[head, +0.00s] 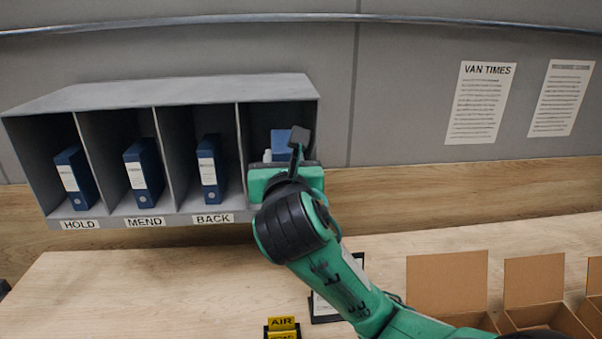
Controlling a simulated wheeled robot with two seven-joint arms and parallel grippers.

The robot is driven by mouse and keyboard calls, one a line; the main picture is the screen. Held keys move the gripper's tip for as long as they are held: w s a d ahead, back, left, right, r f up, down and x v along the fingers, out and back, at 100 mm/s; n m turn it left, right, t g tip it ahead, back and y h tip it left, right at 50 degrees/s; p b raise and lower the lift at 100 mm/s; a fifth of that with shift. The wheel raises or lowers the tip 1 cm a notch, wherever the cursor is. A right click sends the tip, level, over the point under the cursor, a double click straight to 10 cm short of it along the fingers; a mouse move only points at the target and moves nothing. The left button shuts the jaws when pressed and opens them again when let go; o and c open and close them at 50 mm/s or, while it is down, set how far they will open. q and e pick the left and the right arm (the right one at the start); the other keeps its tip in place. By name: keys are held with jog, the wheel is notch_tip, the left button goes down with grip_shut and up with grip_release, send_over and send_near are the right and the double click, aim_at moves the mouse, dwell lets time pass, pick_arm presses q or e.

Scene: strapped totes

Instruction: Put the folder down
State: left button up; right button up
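A grey rack (180,90) has four compartments. Blue folders stand in the first three: one over the HOLD label (76,180), one over MEND (145,170) and one over BACK (209,168). In the fourth compartment, at the right end, part of a blue folder (280,146) shows behind my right gripper (296,145). The gripper is at the mouth of that compartment, and one dark finger shows in front of the blue. Its body hides the folder's lower part, so I cannot tell whether it grips the folder. My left gripper is out of view.
The fourth compartment's label is hidden by my arm. Open cardboard boxes (448,283) stand at the right of the wooden table (150,290). A yellow AIR sign (282,323) and a dark-framed card (324,306) are near the front. The table's left part is clear.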

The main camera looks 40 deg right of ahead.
jog(key=p+x, duration=0.5)
jog(key=x, duration=1.4)
pick_arm(q)
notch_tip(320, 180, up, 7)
jog(key=p, duration=0.2)
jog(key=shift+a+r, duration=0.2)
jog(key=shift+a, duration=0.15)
pick_arm(e)
notch_tip(320, 180, down, 7)
jog(key=shift+w, duration=0.1)
jog(key=o, duration=1.1)
jog(key=shift+f, duration=0.1)
